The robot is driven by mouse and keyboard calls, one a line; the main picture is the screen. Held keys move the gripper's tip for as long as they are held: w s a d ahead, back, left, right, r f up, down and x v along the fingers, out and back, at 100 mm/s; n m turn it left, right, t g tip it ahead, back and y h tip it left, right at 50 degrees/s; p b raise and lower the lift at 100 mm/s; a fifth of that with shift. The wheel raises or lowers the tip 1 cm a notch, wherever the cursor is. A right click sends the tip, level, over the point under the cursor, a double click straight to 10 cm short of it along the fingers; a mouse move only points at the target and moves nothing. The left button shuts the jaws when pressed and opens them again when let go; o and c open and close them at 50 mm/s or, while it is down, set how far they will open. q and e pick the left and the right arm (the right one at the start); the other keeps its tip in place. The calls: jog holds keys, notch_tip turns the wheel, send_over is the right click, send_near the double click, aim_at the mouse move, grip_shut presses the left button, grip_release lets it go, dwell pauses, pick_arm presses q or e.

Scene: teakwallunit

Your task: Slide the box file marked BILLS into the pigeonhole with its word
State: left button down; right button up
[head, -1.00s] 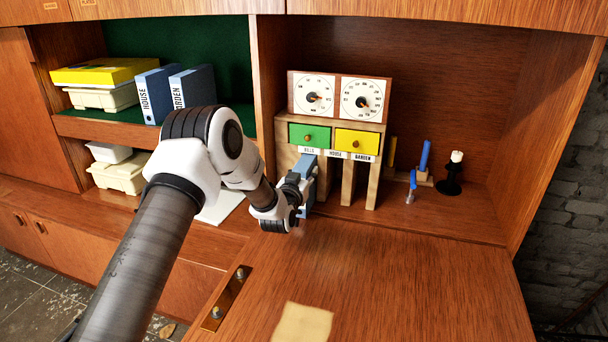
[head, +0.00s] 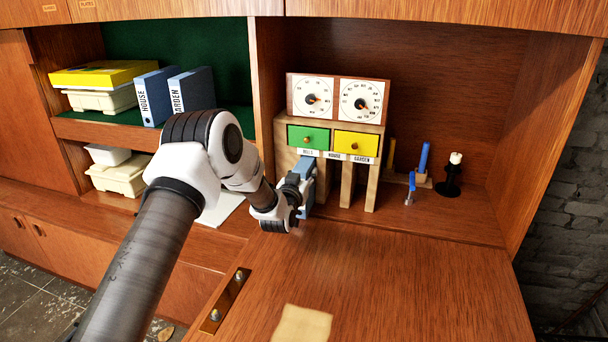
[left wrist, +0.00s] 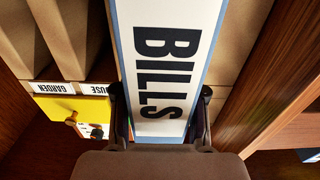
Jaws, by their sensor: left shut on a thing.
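The BILLS box file (left wrist: 168,60) is blue with a white spine label. In the left wrist view it lies between the two fingers of my left gripper (left wrist: 160,118), which is shut on it. In the head view the blue file (head: 307,176) shows just beyond the left gripper (head: 298,212), at the leftmost pigeonhole under the BILLS label (head: 310,153). How deep it sits is hidden by the gripper. The pigeonhole unit (head: 373,188) also carries HOUSE and GARDEN labels. My right gripper is not in view.
A green drawer (head: 309,136) and a yellow drawer (head: 357,143) sit above the pigeonholes, with two dials on top. HOUSE (head: 158,93) and GARDEN (head: 193,88) files stand on the left shelf. A candle holder (head: 449,180) stands at right. The flap (head: 390,285) in front is mostly clear.

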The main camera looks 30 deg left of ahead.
pick_arm(q)
jog(key=shift+w+a+b, duration=0.2)
jog(key=shift+w+b, duration=0.1)
jog(key=shift+w, duration=0.4)
dwell(0.9)
jog(key=shift+s, duration=0.1)
jog(key=p+v, duration=0.4)
jog(key=v, duration=0.8)
jog(key=shift+s+d, duration=0.15)
jog(key=shift+s, duration=0.15)
dwell(1.3)
dwell(0.4)
dwell(1.2)
